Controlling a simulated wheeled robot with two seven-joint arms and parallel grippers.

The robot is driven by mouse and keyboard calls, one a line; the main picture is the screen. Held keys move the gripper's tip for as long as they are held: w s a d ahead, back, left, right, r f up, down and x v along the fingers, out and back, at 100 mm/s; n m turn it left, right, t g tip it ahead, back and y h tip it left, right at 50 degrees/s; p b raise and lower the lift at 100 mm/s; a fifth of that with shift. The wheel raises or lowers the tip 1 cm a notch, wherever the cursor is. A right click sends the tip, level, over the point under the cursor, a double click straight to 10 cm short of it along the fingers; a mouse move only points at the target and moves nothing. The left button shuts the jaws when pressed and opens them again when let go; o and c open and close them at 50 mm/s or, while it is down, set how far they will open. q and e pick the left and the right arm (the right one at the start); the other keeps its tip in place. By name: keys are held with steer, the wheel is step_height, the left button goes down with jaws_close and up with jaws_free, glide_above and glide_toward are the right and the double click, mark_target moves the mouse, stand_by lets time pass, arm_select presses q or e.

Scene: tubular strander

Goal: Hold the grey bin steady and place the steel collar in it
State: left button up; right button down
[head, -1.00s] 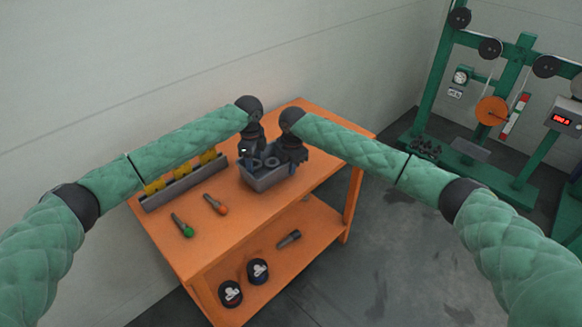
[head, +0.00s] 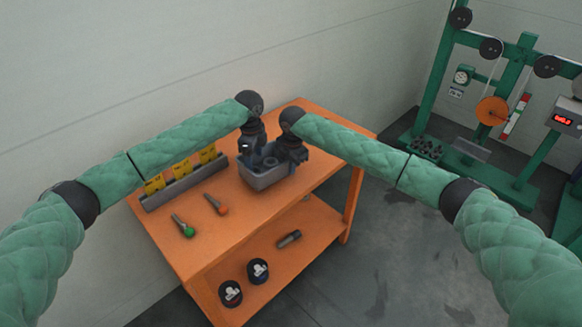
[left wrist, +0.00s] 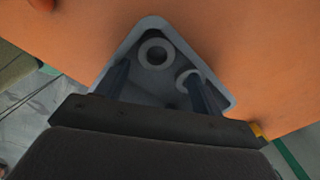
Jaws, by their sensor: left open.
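The grey bin (head: 264,182) stands on the orange table's top, near its back edge. In the left wrist view the bin (left wrist: 222,92) holds a steel ring that looks like the collar (left wrist: 155,53), lying near one corner. A second ring-ended part (left wrist: 188,78) shows beside one finger, partly hidden. My left gripper (head: 256,158) is open above the bin; its fingers (left wrist: 158,85) reach over or into it, with nothing clearly between them. My right gripper (head: 290,160) is at the bin's right side. Its fingers are too dark and small to read, and whether it touches the wall is unclear.
A grey rack (head: 185,187) with yellow pieces stands left of the bin. A green-ended tool (head: 184,226) and an orange-ended tool (head: 215,205) lie in front. The lower shelf (head: 310,222) holds two dark round items and a dark cylinder. Green machinery (head: 430,105) stands right.

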steer(key=shift+d, duration=0.1)
arm_select(q)
step_height(320, 180, up, 10)
steer(key=shift+r, duration=0.1)
arm_select(e)
steer(key=c, duration=1.6)
jaws_free()
